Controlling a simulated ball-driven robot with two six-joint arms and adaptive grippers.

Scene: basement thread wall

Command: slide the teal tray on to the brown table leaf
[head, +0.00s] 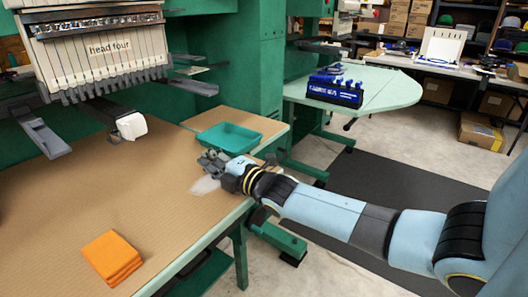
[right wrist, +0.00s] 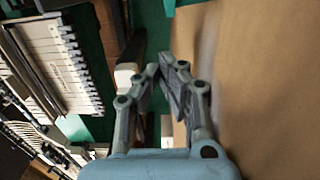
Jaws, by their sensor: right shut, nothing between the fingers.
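In the head view the teal tray (head: 229,139) sits at the far right part of the work surface. It lies at the brown table leaf (head: 262,122); I cannot tell how much of the tray rests on the leaf. My right gripper (head: 207,159) is shut and empty, low over the brown table (head: 150,205), close to the tray's near left side. I cannot tell whether it touches the tray. In the right wrist view the fingers (right wrist: 168,65) meet with nothing between them. My left gripper is not in view.
A pale, see-through thing (head: 206,185) lies beside my right gripper. A folded orange cloth (head: 112,258) lies at the front of the table. The embroidery head (head: 103,52) and a white roll (head: 131,125) are at the left. A blue box (head: 335,91) stands on a green side table.

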